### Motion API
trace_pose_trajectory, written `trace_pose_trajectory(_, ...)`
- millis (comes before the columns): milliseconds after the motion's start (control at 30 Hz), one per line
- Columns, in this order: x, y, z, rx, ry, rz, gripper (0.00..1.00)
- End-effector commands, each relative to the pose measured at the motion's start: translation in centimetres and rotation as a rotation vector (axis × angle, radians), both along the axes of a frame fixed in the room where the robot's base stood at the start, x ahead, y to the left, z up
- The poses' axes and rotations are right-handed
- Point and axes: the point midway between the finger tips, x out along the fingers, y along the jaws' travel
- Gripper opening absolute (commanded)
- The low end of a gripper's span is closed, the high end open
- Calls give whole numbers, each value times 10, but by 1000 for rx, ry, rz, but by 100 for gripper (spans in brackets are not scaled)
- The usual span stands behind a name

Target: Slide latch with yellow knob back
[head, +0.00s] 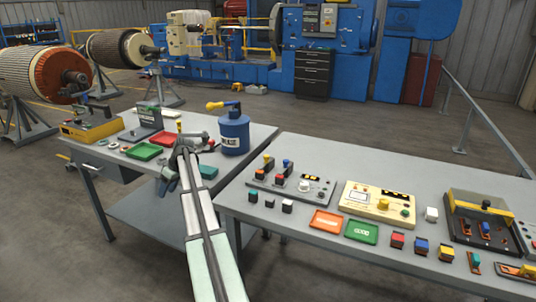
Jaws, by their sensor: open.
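A small slide latch with a yellow knob (528,270) lies on the right workbench, near its front edge at the far right of the head view. Its base looks orange with a metal bar; its exact slide position is too small to tell. A similar latch with a teal knob (475,262) lies just to its left. My gripper (188,150) is over the left workbench, far to the left of both latches, and is open. It looks empty, but the fingertips are small and partly hidden by my arm.
The right workbench (285,227) carries switch panels, a yellow meter box (375,203), orange (327,221) and green (361,232) trays, and several small coloured blocks. A blue canister (233,133) stands right of my gripper.

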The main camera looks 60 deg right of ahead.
Motion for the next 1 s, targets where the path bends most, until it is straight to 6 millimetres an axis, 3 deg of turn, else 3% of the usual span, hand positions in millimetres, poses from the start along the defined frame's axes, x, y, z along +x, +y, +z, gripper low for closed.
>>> trace_pose_trajectory(33, -8, -29, 27, -19, -24, -11, 52)
trace_pose_trajectory(100, -30, -63, 55, -43, -42, -32, 52)
trace_pose_trajectory(267, -94, -126, 95, -92, -41, -105, 52)
trace_pose_trajectory(500, -205, -207, 151, -164, -18, -227, 52)
trace_pose_trajectory(700, -294, -251, 192, -216, 7, -316, 52)
trace_pose_trajectory(800, -328, -265, 206, -234, 18, -351, 52)
trace_pose_trajectory(1000, -360, -275, 220, -250, 30, -381, 52)
